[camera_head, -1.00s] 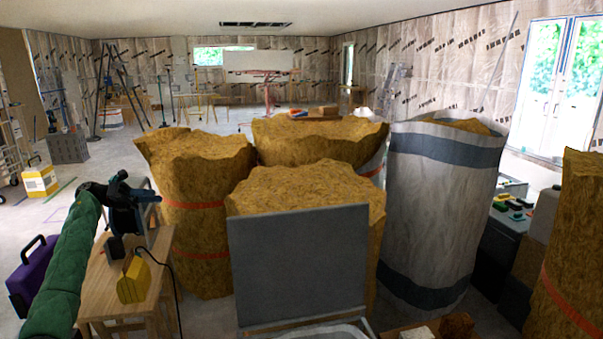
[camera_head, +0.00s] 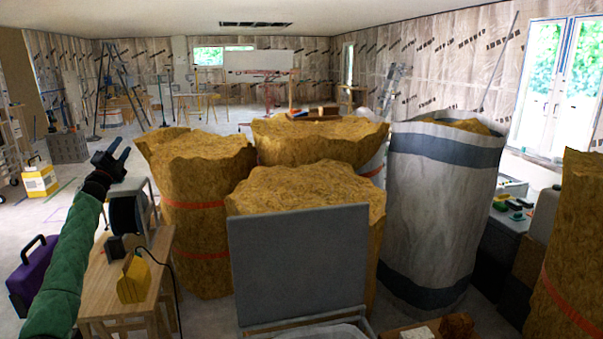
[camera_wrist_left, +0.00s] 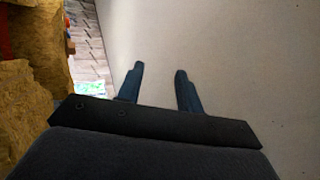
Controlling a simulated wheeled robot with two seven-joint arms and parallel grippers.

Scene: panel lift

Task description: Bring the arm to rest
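My left arm (camera_head: 70,262), in a green sleeve, comes in from the lower left of the head view. My left gripper (camera_head: 122,152) is raised above the wooden table with its fingers pointing up and to the right. In the left wrist view the two dark fingers (camera_wrist_left: 159,88) stand apart with nothing between them. Behind them is a plain pale surface. My right arm and gripper do not show in either view.
A wooden table (camera_head: 95,300) with a reel (camera_head: 126,212) and a yellow object (camera_head: 133,280) stands below my left arm. A purple case (camera_head: 32,275) is at its left. Large insulation rolls (camera_head: 200,175) and a grey panel (camera_head: 300,265) fill the middle. Floor at the left is open.

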